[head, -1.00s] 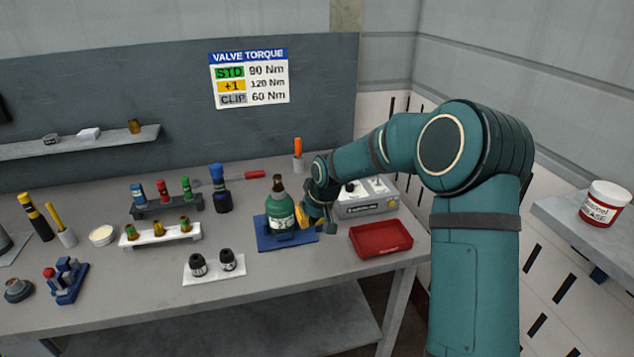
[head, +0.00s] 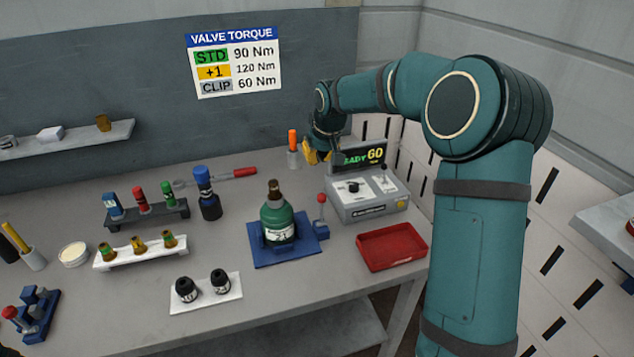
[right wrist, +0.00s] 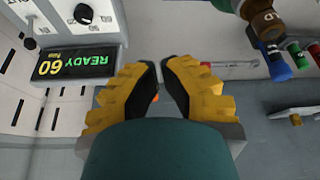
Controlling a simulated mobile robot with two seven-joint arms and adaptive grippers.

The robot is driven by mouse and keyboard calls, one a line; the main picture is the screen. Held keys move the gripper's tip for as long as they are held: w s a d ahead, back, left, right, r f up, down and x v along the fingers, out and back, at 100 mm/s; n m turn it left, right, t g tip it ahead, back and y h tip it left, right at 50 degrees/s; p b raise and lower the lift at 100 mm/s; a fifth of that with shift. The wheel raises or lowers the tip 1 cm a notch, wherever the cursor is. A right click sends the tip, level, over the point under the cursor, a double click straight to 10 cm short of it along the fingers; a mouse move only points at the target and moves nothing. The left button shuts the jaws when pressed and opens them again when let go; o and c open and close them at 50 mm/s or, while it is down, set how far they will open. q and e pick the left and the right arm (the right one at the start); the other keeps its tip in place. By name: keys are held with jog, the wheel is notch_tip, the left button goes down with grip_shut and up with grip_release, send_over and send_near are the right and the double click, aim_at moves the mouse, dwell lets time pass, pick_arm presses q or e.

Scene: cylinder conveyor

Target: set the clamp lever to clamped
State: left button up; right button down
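The clamp lever (head: 321,212) has a red knob and stands roughly upright at the right edge of the blue clamp base (head: 262,256). A green bottle (head: 277,222) with a brown valve stands upright on that base; part of it also shows in the right wrist view (right wrist: 230,5). My right gripper (head: 318,154) is raised behind the bottle, near the tester display and clear of the lever. In the right wrist view its yellow fingers (right wrist: 160,72) are a narrow gap apart with nothing held. My left gripper is not in view.
A grey tester (head: 368,200) with a display (head: 362,157) reading 60 stands right of the lever. A red tray (head: 391,247) lies in front of it.

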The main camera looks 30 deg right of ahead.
send_over(322, 210)
jog(key=w+d, duration=0.1)
jog(key=w, duration=0.3)
notch_tip(322, 210, down, 10)
jog(key=shift+s+r+b, duration=0.2)
jog(key=shift+b, duration=0.15)
jog(key=shift+d, duration=0.1)
dwell(0.3)
